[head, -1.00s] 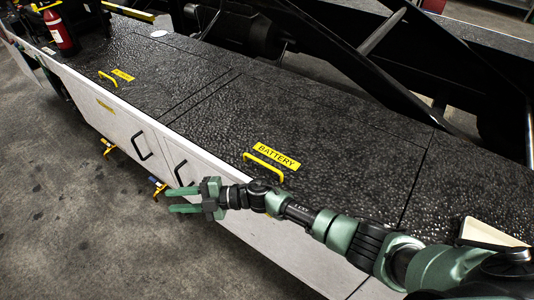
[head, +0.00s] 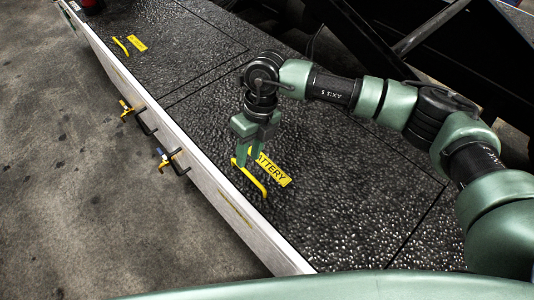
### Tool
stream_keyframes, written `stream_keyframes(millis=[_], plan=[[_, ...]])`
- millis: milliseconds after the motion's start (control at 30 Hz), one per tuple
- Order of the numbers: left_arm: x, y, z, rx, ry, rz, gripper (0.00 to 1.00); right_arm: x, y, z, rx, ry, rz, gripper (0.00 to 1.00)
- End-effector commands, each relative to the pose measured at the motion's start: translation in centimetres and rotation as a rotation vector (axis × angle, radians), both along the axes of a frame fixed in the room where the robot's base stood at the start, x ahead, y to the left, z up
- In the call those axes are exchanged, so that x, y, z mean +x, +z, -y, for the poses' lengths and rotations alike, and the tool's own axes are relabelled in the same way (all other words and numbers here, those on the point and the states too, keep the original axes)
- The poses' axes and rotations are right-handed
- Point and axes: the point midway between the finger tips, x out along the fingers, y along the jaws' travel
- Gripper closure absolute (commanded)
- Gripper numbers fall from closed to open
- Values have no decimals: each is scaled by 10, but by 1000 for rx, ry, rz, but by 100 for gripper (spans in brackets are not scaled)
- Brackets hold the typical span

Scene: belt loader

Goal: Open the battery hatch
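The battery hatch (head: 345,195) is a black textured panel that lies flat and closed in the loader's top deck. Its yellow handle (head: 250,181) stands near the deck's front edge, beside a yellow BATTERY label (head: 274,171). My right gripper (head: 247,163) points down at the upper left end of this handle and hides the start of the label. Its green fingers look apart, but whether they straddle or touch the handle I cannot tell. My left gripper is not in view.
A second panel with a yellow handle (head: 121,46) and label (head: 137,43) lies further left. Black handles (head: 145,123) and yellow latches (head: 125,109) stick out from the white side wall (head: 200,176). Dark frame beams (head: 432,28) rise behind the deck. Bare floor lies at left.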

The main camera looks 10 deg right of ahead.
Motion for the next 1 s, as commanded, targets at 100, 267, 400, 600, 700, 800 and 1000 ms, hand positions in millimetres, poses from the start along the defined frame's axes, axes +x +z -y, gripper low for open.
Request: stream_keyframes(millis=[100, 267, 400, 600, 700, 800, 1000], plan=[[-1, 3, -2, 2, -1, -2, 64, 4, 2, 10, -53, 16, 31, 67], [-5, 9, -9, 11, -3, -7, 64, 1, -16, 9, -60, 16, 31, 67], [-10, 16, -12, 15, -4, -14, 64, -2, -38, 5, -59, 17, 29, 67], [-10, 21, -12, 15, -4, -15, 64, -4, -64, 0, -57, 15, 32, 67], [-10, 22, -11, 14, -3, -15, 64, -5, -70, -1, -56, 17, 32, 67], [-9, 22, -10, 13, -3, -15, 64, -5, -72, -2, -55, 17, 33, 67], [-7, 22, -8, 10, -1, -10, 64, -5, -72, -1, -55, 17, 33, 73]])
